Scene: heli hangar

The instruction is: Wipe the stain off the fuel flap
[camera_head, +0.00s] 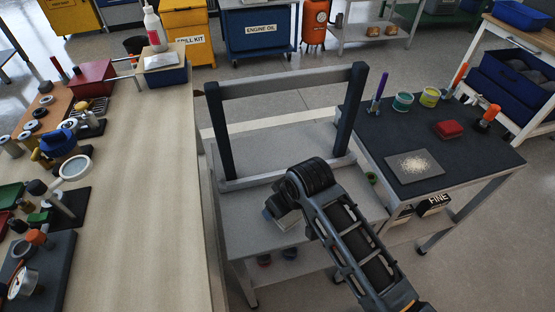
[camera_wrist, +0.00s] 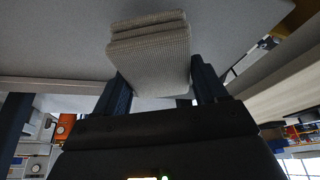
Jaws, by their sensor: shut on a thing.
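My gripper (camera_wrist: 162,85) is shut on a folded grey-beige cloth (camera_wrist: 150,52), whose layers stick out past the two dark fingers. A broad plain grey surface (camera_wrist: 60,35) lies beyond the cloth in the wrist view; I cannot tell whether they touch. In the head view my arm reaches over a light grey table (camera_head: 245,230) with a dark-posted frame (camera_head: 290,82). The wrist hides most of the gripper and cloth there. I cannot clearly pick out the fuel flap or a stain on it.
A dark-topped bench (camera_head: 470,150) at right holds a grey plate (camera_head: 432,177) with pale speckles, a red block (camera_head: 448,130), tins and upright handled tools. A long wooden workbench (camera_head: 150,200) at left is crowded with parts. Carts stand behind; floor between is open.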

